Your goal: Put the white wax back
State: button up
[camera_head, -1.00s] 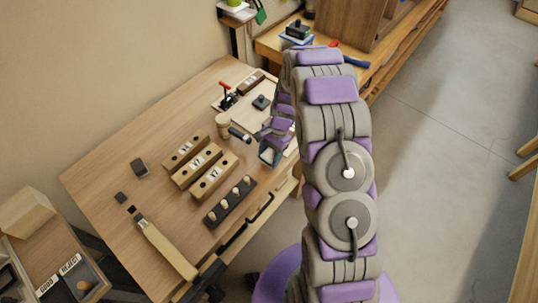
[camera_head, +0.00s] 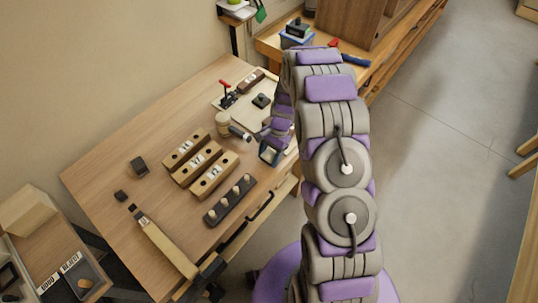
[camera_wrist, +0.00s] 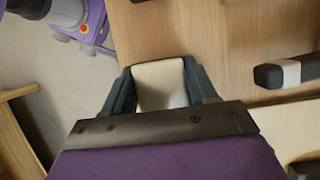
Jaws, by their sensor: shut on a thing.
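A white wax block (camera_wrist: 161,84) is between the two dark blue-grey fingers of my gripper (camera_wrist: 160,82) in the wrist view. The fingers are shut on its sides. In the head view my gripper (camera_head: 270,154) is by the right edge of the wooden bench (camera_head: 105,183), just right of the mallet (camera_head: 223,124). The wax is too small there to make out clearly. In the wrist view the bench top (camera_wrist: 230,55) lies beyond the fingers. How far the wax is above it I cannot tell.
Several wooden blocks with holes (camera_head: 198,163) and a dark peg strip (camera_head: 230,201) lie left of my gripper. A pale board with a red-handled clamp (camera_head: 227,93) is behind. A brush-like tool (camera_head: 165,246) lies in front. The bench's left part is mostly clear.

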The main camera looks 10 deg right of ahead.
jog(key=shift+f, duration=0.65)
dwell(0.7)
jog(key=o, duration=1.2)
jog(key=shift+o, duration=0.4)
jog(key=shift+d+p, duration=0.1)
jog(key=shift+p, duration=0.2)
jog(key=shift+p+v, duration=1.45)
jog(key=shift+v, duration=2.05)
